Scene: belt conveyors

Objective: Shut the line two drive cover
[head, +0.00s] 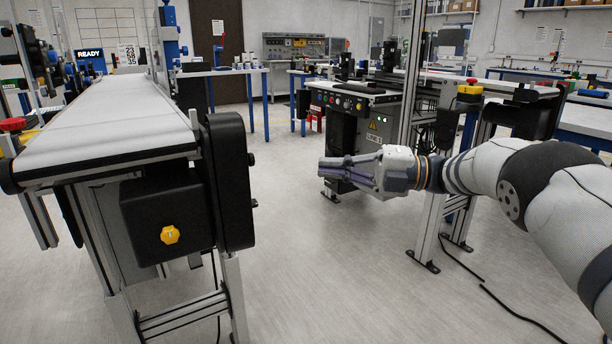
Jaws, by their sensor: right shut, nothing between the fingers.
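A black upright drive housing (229,182) sits at the near end of the left conveyor. A black box (160,210) with a yellow knob (170,235) is beside it, under the belt. No line label is readable on this conveyor, and I cannot tell which black part is the line two drive cover or whether it stands open. My right gripper (326,168) reaches in from the right, its fingers together and pointing left, with nothing in them. It is in open air, apart from the drive housing and to its right. My left gripper is out of view.
The left conveyor's white belt (115,115) runs away from me; a red stop button (13,125) is at its left. Behind my right gripper stands a control cabinet (374,125) with a line label. Cables (515,312) lie on the floor at right. The middle floor is clear.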

